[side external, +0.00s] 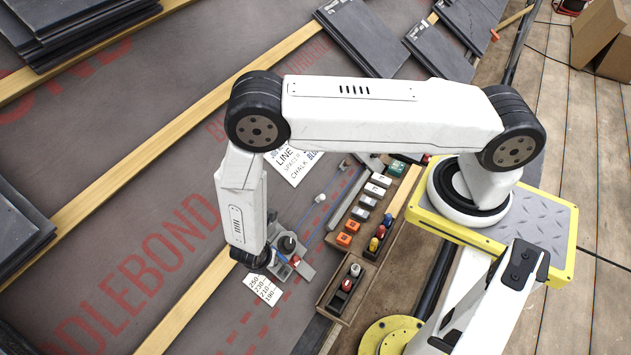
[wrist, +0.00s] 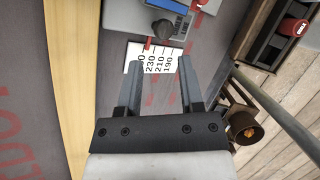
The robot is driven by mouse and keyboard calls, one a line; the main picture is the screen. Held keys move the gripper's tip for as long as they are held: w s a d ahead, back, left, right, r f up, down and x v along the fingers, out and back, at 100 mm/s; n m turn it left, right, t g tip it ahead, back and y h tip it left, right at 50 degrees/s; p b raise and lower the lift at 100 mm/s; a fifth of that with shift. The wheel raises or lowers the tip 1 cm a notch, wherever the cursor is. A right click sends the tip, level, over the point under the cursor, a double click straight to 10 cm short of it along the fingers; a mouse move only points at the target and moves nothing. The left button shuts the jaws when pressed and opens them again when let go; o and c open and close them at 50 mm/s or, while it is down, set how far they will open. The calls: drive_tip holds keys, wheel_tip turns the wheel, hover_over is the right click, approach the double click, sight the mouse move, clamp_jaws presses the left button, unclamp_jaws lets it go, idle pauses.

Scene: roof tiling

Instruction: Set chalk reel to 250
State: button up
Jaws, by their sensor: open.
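The chalk reel (side external: 298,270) is a grey device on the roof underlay with a dark round knob, and it also shows at the top of the wrist view, knob (wrist: 163,28) included. A white scale card (side external: 262,289) marked 250, 230, 210 and 190 lies against it. In the wrist view the card (wrist: 168,62) is partly covered by my left finger, which hides most of the 250. A small red mark (wrist: 149,42) sits at the card's upper edge, near 230; its exact reading is unclear. My gripper (wrist: 160,68) is open and empty, its fingers over the card, short of the knob.
An open wooden box (side external: 345,288) with red- and white-topped items stands right of the reel. Wooden battens (side external: 150,150) cross the underlay, and slate stacks (side external: 360,40) lie at the back.

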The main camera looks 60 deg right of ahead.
drive_tip(key=shift+s+a+r, duration=0.1)
drive_tip(key=shift+a+r, duration=0.1)
drive_tip(key=shift+r, duration=0.4)
drive_tip(key=w+d+r+m+g+y, duration=0.1)
drive_tip(key=d+r+m, duration=0.35)
drive_tip(key=r, duration=0.45)
drive_tip(key=w+d+r+m+y, duration=0.1)
drive_tip(key=d+r+m, duration=0.2)
drive_tip(key=r+m, duration=0.45)
drive_tip(key=s+d+r+m+t+y, duration=0.1)
drive_tip(key=s+d+r+m, duration=0.2)
drive_tip(key=r, duration=0.5)
drive_tip(key=s+d+r+m+y, duration=0.1)
drive_tip(key=s+d+r+m, duration=0.3)
drive_tip(key=r+m, duration=0.3)
drive_tip(key=shift+s+d+r+m+t, duration=0.3)
drive_tip(key=shift+s+r+t, duration=0.1)
drive_tip(key=shift+s+r, duration=0.35)
